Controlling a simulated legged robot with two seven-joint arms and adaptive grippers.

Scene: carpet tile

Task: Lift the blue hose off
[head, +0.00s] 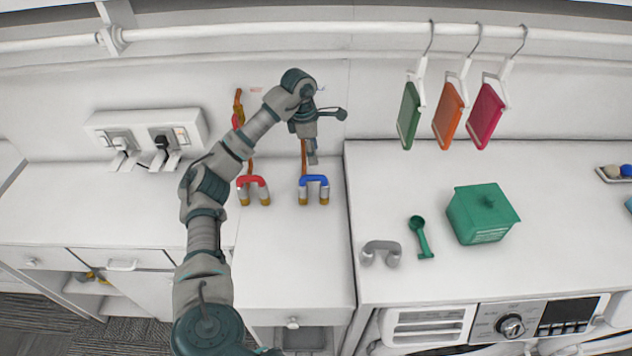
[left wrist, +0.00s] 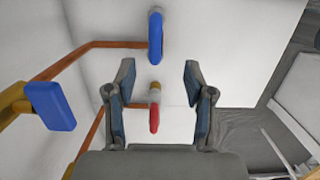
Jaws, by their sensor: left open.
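The blue hose (head: 314,180) is a short U-shaped bend with metal and brass ends, joined to a copper pipe low against the wall. It also shows in the left wrist view (left wrist: 155,38), at the end of a copper pipe (left wrist: 100,45). My left gripper (head: 312,158) is just above the blue hose in the head view, pointing down. In the wrist view its two fingers (left wrist: 158,72) are apart with nothing held between them. The blue hose lies beyond the fingertips there. My right gripper is not in view.
A red hose (head: 252,182) hangs left of the blue one. A blue handle (left wrist: 52,105) on a brass fitting shows in the wrist view. A grey bend (head: 380,250), green scoop (head: 420,238) and green box (head: 480,214) lie on the right counter. The left counter is mostly clear.

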